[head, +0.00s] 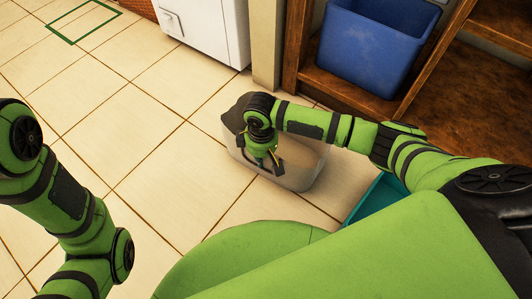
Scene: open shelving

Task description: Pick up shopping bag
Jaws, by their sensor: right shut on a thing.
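A pale, see-through, box-shaped container (305,172) stands on the tiled floor in the middle of the head view. A dark grey shape (234,117), which looks like the shopping bag, shows at its left end, partly behind my right wrist. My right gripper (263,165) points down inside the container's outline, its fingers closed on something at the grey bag. The exact place of the grip is hard to see, and my arm hides part of the bag. My left arm is at the left edge; its gripper is outside the picture.
A blue bin (372,45) sits on the brown wooden shelving (338,92) at the upper right. A teal box (372,198) is beside the container, partly under my right arm. A white cabinet (208,28) stands at the back. The tiled floor on the left is clear.

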